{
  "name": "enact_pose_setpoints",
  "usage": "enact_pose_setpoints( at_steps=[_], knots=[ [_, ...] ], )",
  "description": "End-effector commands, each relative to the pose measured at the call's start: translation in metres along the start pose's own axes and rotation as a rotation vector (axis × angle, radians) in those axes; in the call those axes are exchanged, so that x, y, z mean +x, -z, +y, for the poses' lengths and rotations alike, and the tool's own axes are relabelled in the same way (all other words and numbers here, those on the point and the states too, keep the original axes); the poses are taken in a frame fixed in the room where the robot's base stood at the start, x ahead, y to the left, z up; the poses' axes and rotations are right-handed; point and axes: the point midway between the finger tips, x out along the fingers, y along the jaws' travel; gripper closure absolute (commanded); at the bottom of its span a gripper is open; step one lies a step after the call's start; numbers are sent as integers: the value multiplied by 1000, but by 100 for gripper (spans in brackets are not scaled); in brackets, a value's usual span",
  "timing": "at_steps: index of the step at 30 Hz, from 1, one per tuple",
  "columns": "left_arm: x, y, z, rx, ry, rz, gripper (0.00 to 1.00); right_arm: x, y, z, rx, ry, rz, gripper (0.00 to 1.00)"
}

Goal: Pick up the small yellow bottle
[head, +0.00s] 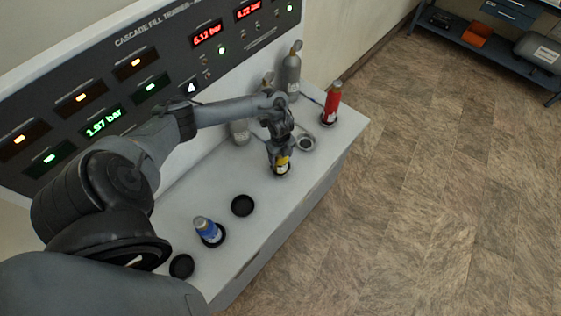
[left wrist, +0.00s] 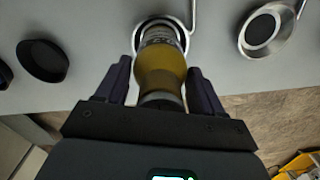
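The top of the bottle is partly hidden by the gripper in the head view. My right gripper is not in view.
A blue bottle (head: 208,230) and a red bottle (head: 331,103) stand on the bench (head: 222,271). Grey cylinders (head: 291,72) stand near the panel (head: 105,90). An empty black ring (head: 242,205) and a metal ring (head: 306,143) lie nearby. Open floor is right of the bench.

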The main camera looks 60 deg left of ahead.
Motion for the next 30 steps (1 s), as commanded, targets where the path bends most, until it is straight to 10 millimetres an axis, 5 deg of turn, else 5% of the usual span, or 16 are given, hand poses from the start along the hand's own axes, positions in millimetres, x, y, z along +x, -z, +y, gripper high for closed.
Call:
enact_pose_setpoints(
  at_steps=[13,30],
  knots=[
    [0,0,0,0,0,0,100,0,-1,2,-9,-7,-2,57],
    [-16,0,-2,1,4,1,100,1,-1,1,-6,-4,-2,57]
  ],
)
